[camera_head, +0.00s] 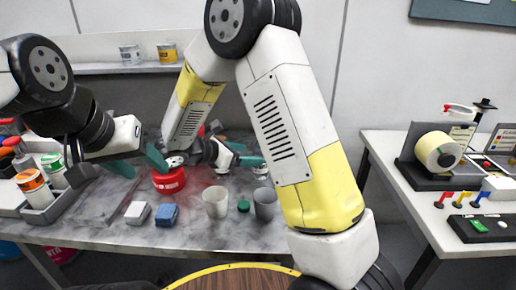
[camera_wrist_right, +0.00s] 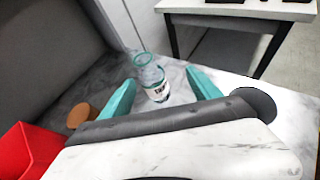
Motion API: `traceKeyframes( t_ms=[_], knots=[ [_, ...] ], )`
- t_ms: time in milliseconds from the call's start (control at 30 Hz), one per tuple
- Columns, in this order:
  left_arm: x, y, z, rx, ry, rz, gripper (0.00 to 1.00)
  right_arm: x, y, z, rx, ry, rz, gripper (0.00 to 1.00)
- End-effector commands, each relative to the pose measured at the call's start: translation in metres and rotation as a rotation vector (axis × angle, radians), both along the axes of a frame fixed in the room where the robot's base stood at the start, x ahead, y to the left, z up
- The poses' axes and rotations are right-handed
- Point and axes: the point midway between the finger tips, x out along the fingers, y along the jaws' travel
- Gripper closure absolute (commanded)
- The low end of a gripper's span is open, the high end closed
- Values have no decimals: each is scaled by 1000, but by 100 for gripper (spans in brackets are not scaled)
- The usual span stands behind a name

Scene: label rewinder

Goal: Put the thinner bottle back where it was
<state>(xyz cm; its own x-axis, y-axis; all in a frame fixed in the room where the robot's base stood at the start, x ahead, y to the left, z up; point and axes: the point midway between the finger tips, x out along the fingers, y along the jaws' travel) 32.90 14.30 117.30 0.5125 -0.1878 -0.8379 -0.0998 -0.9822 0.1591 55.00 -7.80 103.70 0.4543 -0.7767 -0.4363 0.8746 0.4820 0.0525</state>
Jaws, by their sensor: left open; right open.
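A clear bottle (camera_wrist_right: 153,80) with a teal rim and a white label stands on the marbled table in the right wrist view. It appears between and beyond the teal fingertips of my right gripper (camera_wrist_right: 160,90), which is open; I cannot tell whether either finger touches it. My right gripper also shows in the head view (camera_head: 243,154), low over the back of the table. My left gripper (camera_head: 138,158) is open and empty near the red container (camera_head: 168,181). Which bottle is thinner cannot be told from these frames.
A grey caddy (camera_head: 42,214) holds an orange-labelled bottle (camera_head: 32,184) and a green-labelled one (camera_head: 53,166). A white cup (camera_head: 215,203), green cap (camera_head: 243,206), grey cup (camera_head: 265,204) and blue block (camera_head: 167,215) stand near the front edge. A label rewinder (camera_head: 437,152) sits on the right table.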

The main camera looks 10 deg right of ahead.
Motion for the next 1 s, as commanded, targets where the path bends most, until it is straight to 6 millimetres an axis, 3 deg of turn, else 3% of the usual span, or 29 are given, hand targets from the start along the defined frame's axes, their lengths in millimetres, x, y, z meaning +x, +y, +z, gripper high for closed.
traceKeyframes(
  t_ms=[200, 400, 700, 1000],
  knots=[
    [0, 0, 0, 0, 0, 0, 46, -58, -65, 38, 334, -103, -347, 28],
    [0, 0, 0, 0, 0, 0, 46, -127, -93, 61, 729, -256, -717, 28],
    [0, 0, 0, 0, 0, 0, 46, -198, -82, 98, 1359, -546, -1222, 28],
    [0, 0, 0, 0, 0, 0, 46, -220, -66, 133, 1767, -726, -1484, 28]
  ],
)
